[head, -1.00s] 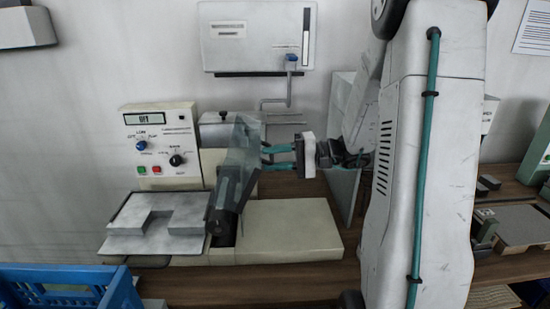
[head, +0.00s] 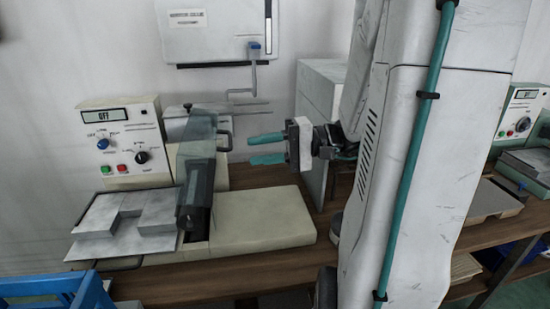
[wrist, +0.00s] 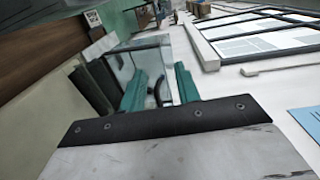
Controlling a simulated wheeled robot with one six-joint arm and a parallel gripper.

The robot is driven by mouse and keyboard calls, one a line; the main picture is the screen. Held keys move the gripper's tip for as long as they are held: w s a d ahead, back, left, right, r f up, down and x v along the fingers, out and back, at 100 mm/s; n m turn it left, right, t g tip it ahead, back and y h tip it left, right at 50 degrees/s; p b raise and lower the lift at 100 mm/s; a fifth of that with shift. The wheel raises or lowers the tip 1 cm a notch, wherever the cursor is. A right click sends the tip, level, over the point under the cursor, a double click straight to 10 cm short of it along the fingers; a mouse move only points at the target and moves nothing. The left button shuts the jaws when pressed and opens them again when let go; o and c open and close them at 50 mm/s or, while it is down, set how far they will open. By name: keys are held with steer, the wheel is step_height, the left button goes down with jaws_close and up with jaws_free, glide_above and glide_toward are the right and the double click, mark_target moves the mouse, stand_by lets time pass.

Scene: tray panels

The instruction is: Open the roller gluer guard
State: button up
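The roller gluer guard (head: 197,165) is a smoky see-through cover. It sits over the dark roller between the grey metal plate and the cream bed (head: 262,220). Its dark handle (head: 226,133) sticks out on the right side near the top. My gripper (head: 250,149) is right of the handle, with its two teal fingers spread and pointing left at it. The fingertips look close to the handle but apart from it. In the wrist view, the guard (wrist: 138,62) lies beyond the open fingers (wrist: 158,88), and the dark handle shows between them.
A control box (head: 122,143) with a screen and knobs stands left of the guard. A wall panel (head: 225,30) with a blue-tipped lever hangs above. A grey cabinet (head: 318,95) stands behind my gripper. A blue crate (head: 55,287) is at the lower left.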

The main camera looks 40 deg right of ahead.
steer(key=s, duration=0.3)
steer(key=s+a, duration=0.1)
steer(key=s, duration=0.1)
steer(key=shift+r, duration=0.25)
steer(key=s+a+f+g+h, duration=0.5)
steer(key=s+f+g+h, duration=0.25)
steer(key=g, duration=0.25)
steer(key=a+r+n+t+h, duration=0.1)
steer(key=a+r+n+h, duration=0.3)
steer(key=r+n+h, duration=0.1)
steer(key=shift+s+a+n+t+h, duration=0.15)
steer(key=shift+s+n+t+h, duration=0.25)
steer(key=shift+n+h, duration=0.5)
